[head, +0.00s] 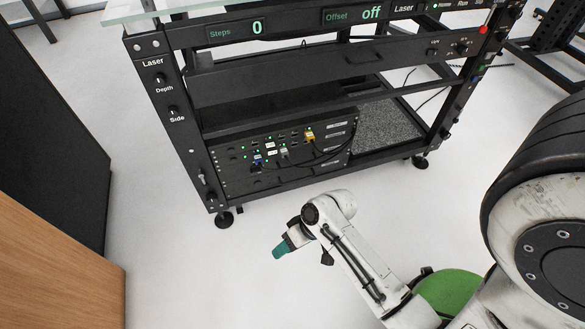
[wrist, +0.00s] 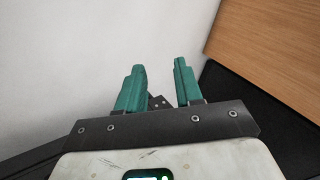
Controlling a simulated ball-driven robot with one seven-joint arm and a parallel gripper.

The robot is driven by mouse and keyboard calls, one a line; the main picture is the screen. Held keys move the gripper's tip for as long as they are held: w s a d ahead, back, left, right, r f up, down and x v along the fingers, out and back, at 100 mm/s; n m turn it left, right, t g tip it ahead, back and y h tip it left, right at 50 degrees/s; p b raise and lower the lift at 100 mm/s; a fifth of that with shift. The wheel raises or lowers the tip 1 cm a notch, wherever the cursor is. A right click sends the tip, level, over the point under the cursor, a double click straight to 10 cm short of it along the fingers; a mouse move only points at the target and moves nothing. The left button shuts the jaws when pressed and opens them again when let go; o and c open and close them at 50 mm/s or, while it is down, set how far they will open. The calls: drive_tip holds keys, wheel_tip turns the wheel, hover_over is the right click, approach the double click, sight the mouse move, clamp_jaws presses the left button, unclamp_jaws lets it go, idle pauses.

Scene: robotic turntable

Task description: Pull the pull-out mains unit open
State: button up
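The black turntable rack (head: 184,95) stands at the top centre of the head view. On its lower shelf is a black equipment unit (head: 240,180) with several plugs, cables and small green lights. I cannot tell for sure which part is the pull-out mains unit; nothing clearly stands out from the rack's front. My gripper (head: 280,252), with teal fingers, is in front of and below the rack, apart from it, pointing left. In the wrist view my gripper (wrist: 159,68) has its fingers spread, with nothing between them.
A black panel (head: 50,130) and a wooden cabinet (head: 55,260) stand at the left. White floor (head: 160,200) is clear between them and the rack. Black cables (head: 325,150) hang at the equipment unit's front. Another black frame (head: 550,40) stands at the upper right.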

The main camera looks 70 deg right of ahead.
drive_tip(key=s+d+r+m+t+h+p, duration=0.15)
drive_tip(key=d+m+t+h, duration=0.35)
drive_tip(key=d+m, duration=0.55)
drive_tip(key=s+d+f+m+t+h+p, duration=0.1)
drive_tip(key=d+m+t+h+p, duration=0.15)
drive_tip(key=d+m+h, duration=0.8)
drive_tip(key=w+d+f+n+y+b, duration=0.1)
drive_tip(key=w+d+n+y+b, duration=0.2)
drive_tip(key=w+d, duration=0.4)
drive_tip(key=shift+w+f+t+y, duration=0.2)
drive_tip(key=shift+w+t+y, duration=0.25)
drive_tip(key=shift+w, duration=0.45)
drive_tip(key=shift+c, duration=0.2)
clamp_jaws()
